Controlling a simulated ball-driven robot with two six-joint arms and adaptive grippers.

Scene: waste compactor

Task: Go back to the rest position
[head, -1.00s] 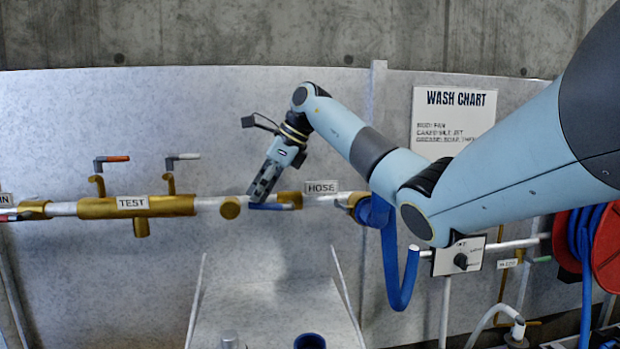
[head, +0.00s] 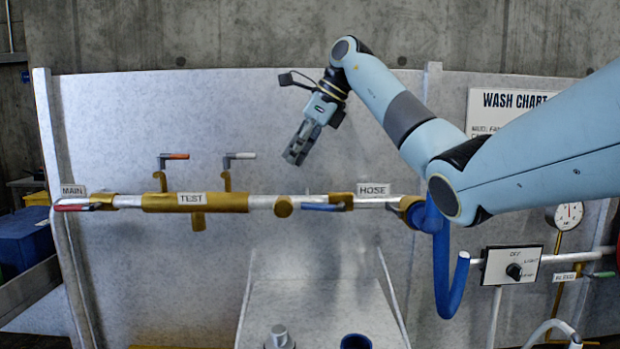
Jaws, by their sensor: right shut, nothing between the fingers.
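My right arm comes in from the right and reaches up and over the pipe. My right gripper (head: 297,157) is shut and empty, pointing down and to the left in front of the grey wall panel. In the picture it lies above the blue-handled valve (head: 322,207) near the HOSE label (head: 374,189), apart from it. My left gripper is not in view.
A horizontal pipe with a brass TEST section (head: 170,202) and a red handle (head: 72,208) at MAIN crosses the panel. A blue hose (head: 441,255) hangs on the right, beside a switch box (head: 511,265). A cylinder (head: 279,338) and a blue cup (head: 356,342) stand below.

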